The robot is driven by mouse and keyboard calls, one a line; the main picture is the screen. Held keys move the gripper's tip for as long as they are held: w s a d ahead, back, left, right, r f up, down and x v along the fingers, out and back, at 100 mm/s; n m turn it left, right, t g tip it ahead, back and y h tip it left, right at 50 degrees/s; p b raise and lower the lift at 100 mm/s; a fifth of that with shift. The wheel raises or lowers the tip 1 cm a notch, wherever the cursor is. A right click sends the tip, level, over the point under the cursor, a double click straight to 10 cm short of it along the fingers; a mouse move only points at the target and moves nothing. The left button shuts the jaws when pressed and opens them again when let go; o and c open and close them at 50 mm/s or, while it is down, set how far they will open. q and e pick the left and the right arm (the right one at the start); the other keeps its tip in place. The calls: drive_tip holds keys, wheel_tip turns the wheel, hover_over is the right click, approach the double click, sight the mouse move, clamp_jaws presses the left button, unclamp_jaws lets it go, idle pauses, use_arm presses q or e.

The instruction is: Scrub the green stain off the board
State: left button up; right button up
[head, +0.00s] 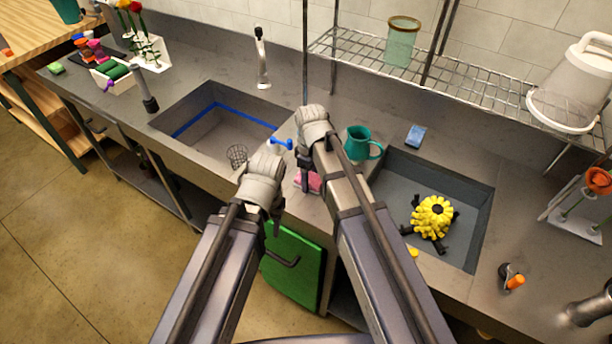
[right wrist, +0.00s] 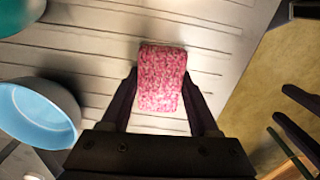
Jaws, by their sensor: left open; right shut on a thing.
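A pink sponge (right wrist: 161,78) is between the two fingers of my right gripper (right wrist: 163,92), over a pale ribbed board (right wrist: 95,50). I cannot tell whether the sponge presses on the board. In the head view the sponge (head: 310,182) shows partly below my right wrist. My left gripper (right wrist: 299,117) is open, its two dark fingers apart at the right edge of the right wrist view, beyond the board and over the floor. No green stain shows; my arms and the sponge cover much of the board.
A teal pitcher (head: 358,145) stands just right of my right wrist. The left sink (head: 205,127) holds a wire basket (head: 237,156). The right sink (head: 400,190) holds a yellow flower-like thing (head: 433,217). A blue sponge (head: 415,135) lies behind it. A wire shelf (head: 480,85) hangs above.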

drive_tip(key=shift+s+d, duration=0.15)
drive_tip(key=shift+s+d, duration=0.55)
drive_tip(key=shift+d, duration=0.25)
drive_tip(key=shift+s+d, duration=0.55)
drive_tip(key=shift+d, duration=0.2)
drive_tip(key=shift+w, duration=0.1)
wheel_tip(320, 180, up, 6)
drive_tip(key=p, duration=0.6)
drive_tip(key=shift+a, duration=0.1)
wheel_tip(320, 180, up, 3)
drive_tip(key=p, duration=0.3)
drive_tip(key=shift+r, duration=0.15)
